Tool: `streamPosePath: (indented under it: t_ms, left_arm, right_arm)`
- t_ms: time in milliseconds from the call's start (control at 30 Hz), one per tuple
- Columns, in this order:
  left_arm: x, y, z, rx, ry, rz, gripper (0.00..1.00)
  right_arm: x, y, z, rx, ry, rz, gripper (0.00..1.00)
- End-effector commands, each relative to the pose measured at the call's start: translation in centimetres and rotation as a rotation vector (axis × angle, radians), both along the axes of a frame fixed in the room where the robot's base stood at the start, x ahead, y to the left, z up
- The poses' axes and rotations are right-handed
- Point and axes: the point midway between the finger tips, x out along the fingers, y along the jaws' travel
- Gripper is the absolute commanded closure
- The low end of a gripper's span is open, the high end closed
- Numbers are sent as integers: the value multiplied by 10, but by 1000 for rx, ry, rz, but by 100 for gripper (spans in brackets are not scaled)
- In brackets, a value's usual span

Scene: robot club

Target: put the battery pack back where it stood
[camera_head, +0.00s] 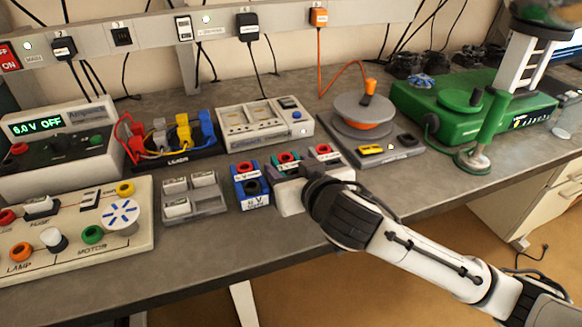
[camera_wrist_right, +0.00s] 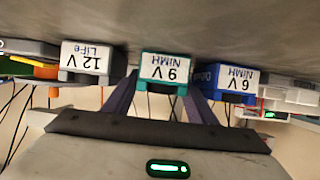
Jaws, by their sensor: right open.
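My left gripper is not in view.
A grey holder (camera_head: 208,208) with small white blocks stands left of the packs. A turntable device (camera_head: 365,112) and a green machine (camera_head: 460,105) stand to the right. The front strip of the bench (camera_head: 215,255) is bare.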

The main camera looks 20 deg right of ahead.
Motion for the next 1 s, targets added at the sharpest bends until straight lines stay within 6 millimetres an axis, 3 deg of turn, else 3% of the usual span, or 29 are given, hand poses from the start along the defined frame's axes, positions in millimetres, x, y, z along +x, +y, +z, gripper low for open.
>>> streamPosePath:
  t_ms: [100,233,567,733,1000]
  left_arm:
    - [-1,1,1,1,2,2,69]
    - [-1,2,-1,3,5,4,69]
    - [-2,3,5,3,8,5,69]
    - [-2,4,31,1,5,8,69]
    - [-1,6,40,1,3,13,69]
  right_arm:
    - [-1,0,5,-1,-1,0,48]
    - [-18,0,10,1,0,3,48]
    - [-89,-3,43,2,2,1,48]
    - [-101,-4,49,-2,5,-2,48]
    - [-111,-4,50,1,1,1,48]
